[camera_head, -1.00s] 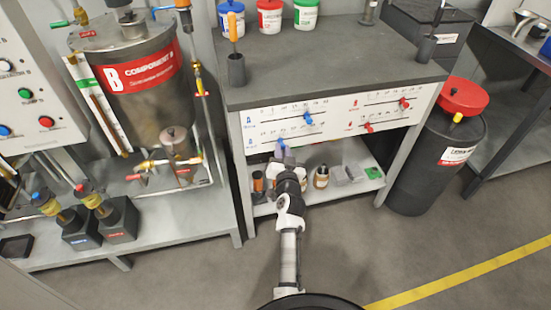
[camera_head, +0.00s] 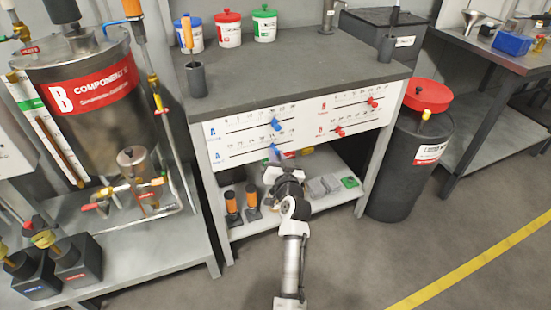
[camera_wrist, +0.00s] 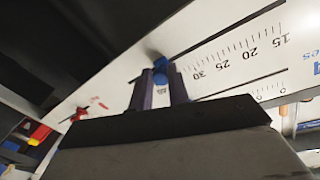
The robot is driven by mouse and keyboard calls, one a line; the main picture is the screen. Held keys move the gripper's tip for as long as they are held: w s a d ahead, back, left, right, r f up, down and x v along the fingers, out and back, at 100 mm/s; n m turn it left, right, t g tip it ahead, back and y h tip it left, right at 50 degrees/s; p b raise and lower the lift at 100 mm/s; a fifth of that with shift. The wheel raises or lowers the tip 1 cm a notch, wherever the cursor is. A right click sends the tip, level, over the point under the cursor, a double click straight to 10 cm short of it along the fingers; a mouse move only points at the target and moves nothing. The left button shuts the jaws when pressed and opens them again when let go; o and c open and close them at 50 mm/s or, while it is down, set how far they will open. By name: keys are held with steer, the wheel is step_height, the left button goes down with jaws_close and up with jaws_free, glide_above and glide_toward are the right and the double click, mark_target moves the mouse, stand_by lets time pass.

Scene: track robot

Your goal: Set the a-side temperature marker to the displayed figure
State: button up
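The white slider panel (camera_head: 230,136) under the bench top has two blue A-side markers on the left and two red ones on the right. The upper blue marker (camera_head: 276,125) stands right of its slot's middle. My gripper (camera_head: 276,158) is at the lower blue marker (camera_head: 275,148), partly hiding it. In the wrist view the lower blue marker (camera_wrist: 160,68) sits between the tips of my gripper (camera_wrist: 160,76), which looks shut on it. The scale (camera_wrist: 240,52) shows 15, 20, 25 and 30; the marker is beyond 30. No displayed figure can be read.
The grey bench top (camera_head: 290,75) overhangs the panel. A red-lidded drum (camera_head: 405,165) stands on the right, and the component B tank (camera_head: 90,110) on the left.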

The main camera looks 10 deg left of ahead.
steer(key=o, duration=0.4)
steer(key=shift+a+r, duration=0.1)
steer(key=shift+a, duration=0.05)
steer(key=shift+o, duration=0.2)
steer(key=b+v, duration=0.2)
steer(key=v, duration=1.2)
steer(key=shift+w, duration=0.15)
